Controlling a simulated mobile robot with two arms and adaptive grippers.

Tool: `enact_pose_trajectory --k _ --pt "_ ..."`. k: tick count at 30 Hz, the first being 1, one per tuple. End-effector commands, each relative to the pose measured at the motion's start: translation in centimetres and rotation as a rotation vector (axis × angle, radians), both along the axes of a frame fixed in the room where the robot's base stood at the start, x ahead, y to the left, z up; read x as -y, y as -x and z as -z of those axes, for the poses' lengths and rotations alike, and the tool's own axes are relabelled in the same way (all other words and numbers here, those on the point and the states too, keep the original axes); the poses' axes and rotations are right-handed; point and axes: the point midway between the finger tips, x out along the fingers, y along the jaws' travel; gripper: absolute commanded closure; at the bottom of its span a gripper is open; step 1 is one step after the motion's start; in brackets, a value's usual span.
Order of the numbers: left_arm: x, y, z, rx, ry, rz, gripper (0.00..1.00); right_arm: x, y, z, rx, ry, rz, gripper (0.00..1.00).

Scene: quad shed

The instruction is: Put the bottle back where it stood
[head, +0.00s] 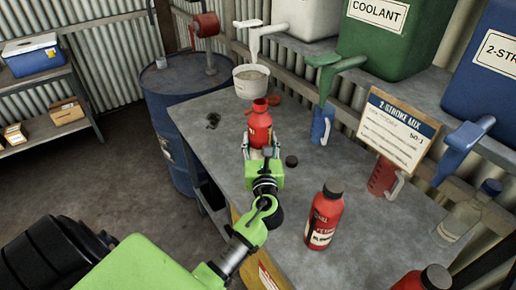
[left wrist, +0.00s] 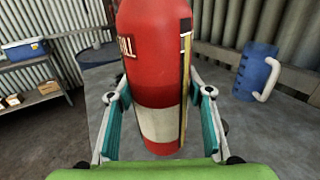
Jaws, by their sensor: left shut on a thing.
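A red bottle (head: 260,127) with a pale band is in my left gripper (head: 263,150), near the far end of the grey bench. In the left wrist view the red bottle (left wrist: 155,70) stands upright between the two fingers of the left gripper (left wrist: 158,115), which is shut on it. I cannot tell whether its base touches the bench. Another red bottle (head: 324,216), with a dark cap, stands nearer on the bench. My right gripper is not in view.
A blue jug (head: 321,124), which also shows in the left wrist view (left wrist: 257,72), a red jug (head: 384,176), a sign (head: 399,130) and a clear bottle (head: 468,214) line the right side.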

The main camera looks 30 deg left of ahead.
Motion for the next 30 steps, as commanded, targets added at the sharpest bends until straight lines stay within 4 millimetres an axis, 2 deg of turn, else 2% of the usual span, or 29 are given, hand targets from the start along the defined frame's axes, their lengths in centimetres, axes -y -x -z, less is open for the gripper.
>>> enact_pose_trajectory --k 9,15,27,28,30 --pt "-1.7 -1.3 2.2 0.003 -0.004 -0.001 0.99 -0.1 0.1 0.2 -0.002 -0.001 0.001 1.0" --pt "-1.5 -1.2 4.6 0.003 -0.005 0.0 0.99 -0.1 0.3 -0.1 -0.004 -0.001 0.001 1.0" --pt "-1.5 -1.2 5.3 0.005 -0.003 0.0 0.99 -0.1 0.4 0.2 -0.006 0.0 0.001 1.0" --pt "-1.5 -1.1 5.6 0.001 -0.001 0.0 0.51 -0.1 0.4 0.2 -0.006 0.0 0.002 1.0" --pt "-1.5 -1.2 5.5 0.001 -0.001 0.0 0.36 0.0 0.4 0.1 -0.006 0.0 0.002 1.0"
